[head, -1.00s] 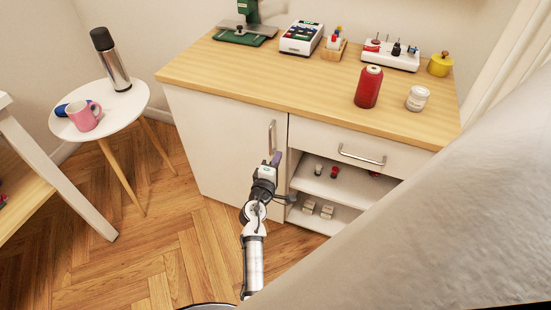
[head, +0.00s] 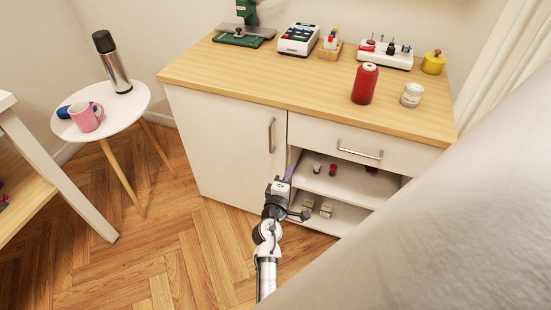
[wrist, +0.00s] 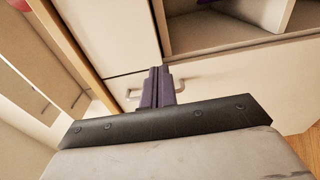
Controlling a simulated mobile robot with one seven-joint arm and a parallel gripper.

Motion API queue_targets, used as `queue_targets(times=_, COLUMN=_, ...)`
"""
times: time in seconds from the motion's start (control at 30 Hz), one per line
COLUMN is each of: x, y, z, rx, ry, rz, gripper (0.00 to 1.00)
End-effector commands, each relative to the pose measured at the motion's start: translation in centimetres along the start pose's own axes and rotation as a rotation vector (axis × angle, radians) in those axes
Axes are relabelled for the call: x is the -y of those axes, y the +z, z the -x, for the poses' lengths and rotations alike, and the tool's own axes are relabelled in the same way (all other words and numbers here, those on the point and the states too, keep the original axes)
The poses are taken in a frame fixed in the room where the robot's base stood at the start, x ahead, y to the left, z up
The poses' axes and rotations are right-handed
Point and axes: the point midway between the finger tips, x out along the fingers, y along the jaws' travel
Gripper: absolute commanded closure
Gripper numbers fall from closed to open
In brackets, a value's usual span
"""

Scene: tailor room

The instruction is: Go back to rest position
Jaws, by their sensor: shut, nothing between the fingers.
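My gripper (head: 289,173) shows in the head view in front of the cabinet (head: 225,150), near the left edge of its open shelf bay. Its purple fingers are together with nothing between them. In the wrist view the closed fingers (wrist: 157,88) point toward a pale cabinet front, with a metal handle (wrist: 180,85) partly hidden behind them. I cannot tell the exact gap between the fingertips and the cabinet.
The cabinet's door (head: 215,140) and drawer (head: 350,140) are shut. Small items stand on its open shelves (head: 325,182). A round table (head: 128,112) stands left. Herringbone floor (head: 160,240) is clear between. A large pale surface (head: 460,220) blocks the lower right.

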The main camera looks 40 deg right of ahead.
Motion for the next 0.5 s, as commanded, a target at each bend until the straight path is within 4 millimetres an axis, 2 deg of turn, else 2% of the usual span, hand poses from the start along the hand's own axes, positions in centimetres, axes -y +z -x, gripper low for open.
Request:
queue_targets(times=0.03, x=0.0, y=1.0, z=0.3, rx=0.002, ry=-0.001, rz=0.002, gripper=1.00)
queue_targets(times=0.2, x=0.0, y=3.0, z=0.9, rx=0.000, ry=0.000, rz=0.000, gripper=1.00)
queue_targets(times=0.5, x=0.0, y=3.7, z=1.1, rx=-0.001, ry=0.001, rz=0.000, gripper=1.00)
